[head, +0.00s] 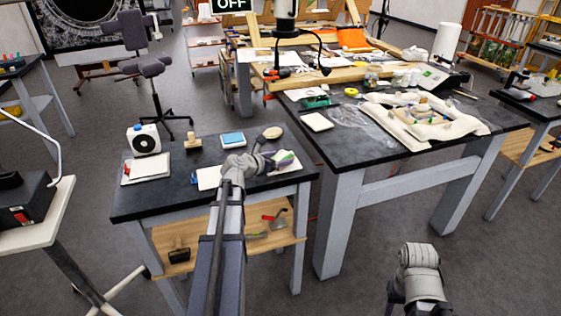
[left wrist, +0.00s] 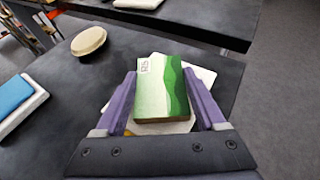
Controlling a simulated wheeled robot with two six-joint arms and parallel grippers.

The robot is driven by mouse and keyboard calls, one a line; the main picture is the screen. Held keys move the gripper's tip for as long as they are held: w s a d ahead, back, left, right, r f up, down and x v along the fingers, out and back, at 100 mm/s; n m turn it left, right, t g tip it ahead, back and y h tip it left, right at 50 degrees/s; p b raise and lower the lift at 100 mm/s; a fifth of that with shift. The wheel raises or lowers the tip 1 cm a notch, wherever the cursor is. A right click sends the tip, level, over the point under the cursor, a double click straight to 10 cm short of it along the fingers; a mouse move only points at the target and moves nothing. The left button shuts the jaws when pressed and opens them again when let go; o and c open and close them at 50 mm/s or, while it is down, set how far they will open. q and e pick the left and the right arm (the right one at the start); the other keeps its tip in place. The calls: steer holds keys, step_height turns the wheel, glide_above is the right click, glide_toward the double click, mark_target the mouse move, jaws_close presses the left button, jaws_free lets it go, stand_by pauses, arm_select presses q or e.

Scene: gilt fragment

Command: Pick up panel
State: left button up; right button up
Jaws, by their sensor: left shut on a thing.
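The panel (left wrist: 160,92) is a small block with green and pale wavy bands and a white label at its top left corner. In the left wrist view it sits between the two purple fingers of my left gripper (left wrist: 164,98), which is shut on it. A white sheet or pad (left wrist: 198,75) shows beneath it; I cannot tell whether they touch. In the head view the panel (head: 284,158) shows at the end of my left gripper (head: 272,160), above the small dark table. My right gripper (head: 418,252) is low at the right, over the floor, its fingers not clear.
The small dark table (head: 135,205) also holds a beige oval (left wrist: 89,41), a blue-topped block (head: 233,139), a wooden stamp-like piece (head: 193,143) and a white device (head: 144,139). A large dark table (head: 350,150) with a fragment in white padding (head: 465,126) stands to the right.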

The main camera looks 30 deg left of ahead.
mark_target(279, 159)
arm_select(q)
steer(key=c, duration=0.8)
steer(key=shift+r, duration=0.1)
step_height(279, 159, up, 10)
steer(key=p, duration=1)
